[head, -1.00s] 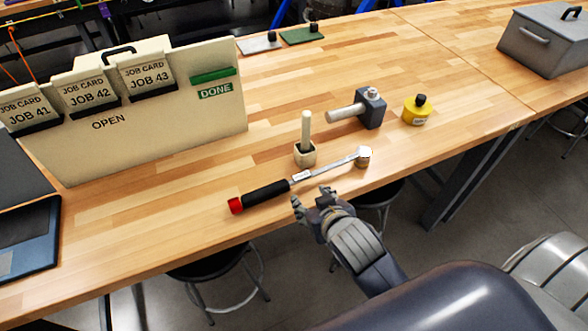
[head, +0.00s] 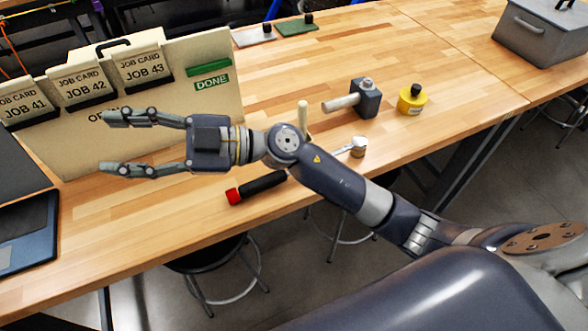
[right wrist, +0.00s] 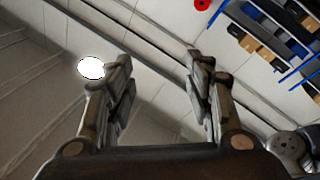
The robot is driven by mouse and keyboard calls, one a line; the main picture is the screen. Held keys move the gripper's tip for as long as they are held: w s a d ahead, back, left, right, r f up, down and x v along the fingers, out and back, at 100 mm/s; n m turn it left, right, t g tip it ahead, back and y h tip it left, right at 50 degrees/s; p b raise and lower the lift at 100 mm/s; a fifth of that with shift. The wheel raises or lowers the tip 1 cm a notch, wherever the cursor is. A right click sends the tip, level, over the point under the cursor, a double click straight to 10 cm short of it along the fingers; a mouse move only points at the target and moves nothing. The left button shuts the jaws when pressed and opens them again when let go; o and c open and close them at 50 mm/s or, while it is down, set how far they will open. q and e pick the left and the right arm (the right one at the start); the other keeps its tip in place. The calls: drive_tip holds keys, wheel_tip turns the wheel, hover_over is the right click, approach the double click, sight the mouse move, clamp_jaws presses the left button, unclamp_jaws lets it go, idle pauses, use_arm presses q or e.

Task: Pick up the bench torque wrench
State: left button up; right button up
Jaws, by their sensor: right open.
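The bench torque wrench (head: 264,184) lies on the wooden bench near its front edge in the head view. Its black grip has a red end at the left, and its ratchet head is at the right; my right arm hides the middle of its shaft. My right gripper (head: 108,144) is open and empty, fingers pointing left, in front of the job card board and to the left of the wrench. In the right wrist view its two fingers (right wrist: 160,75) are spread with nothing between them. My left gripper is not in view.
The job card board (head: 165,115) stands at the left. A mallet (head: 366,98), a yellow container (head: 412,99) and a grey toolbox (head: 538,38) stand farther right. A pale upright handle (head: 303,115) shows behind my arm. Stools are under the bench (head: 445,130).

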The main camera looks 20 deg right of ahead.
wheel_tip(320, 180, down, 7)
drive_tip(key=s+a+n+g+h, duration=0.1)
drive_tip(key=s+n+g+h, duration=0.1)
drive_tip(key=n+g+h, duration=0.15)
drive_tip(key=m+h, duration=0.7)
drive_tip(key=h, duration=1)
approach(275, 174)
drive_tip(key=shift+w+a+f+g, duration=0.15)
drive_tip(key=shift+w+g, duration=0.1)
drive_tip(key=shift+w, duration=0.15)
drive_tip(key=shift+d+f, duration=0.25)
drive_tip(key=shift+f, duration=0.05)
wheel_tip(275, 174, down, 5)
drive_tip(key=shift+r+p, duration=0.2)
drive_tip(key=shift+p, duration=0.55)
drive_tip(key=shift+s+f+p, duration=0.15)
drive_tip(key=shift+f+p, duration=0.3)
drive_tip(key=shift+f, duration=0.05)
wheel_tip(275, 174, down, 3)
drive_tip(key=shift+s+a+f+p, duration=0.1)
drive_tip(key=shift+s+f+p, duration=0.15)
drive_tip(key=shift+p, duration=0.6)
drive_tip(key=shift+w+f, duration=0.15)
drive_tip(key=shift+f, duration=0.35)
drive_tip(key=shift+r, duration=0.1)
clamp_jaws()
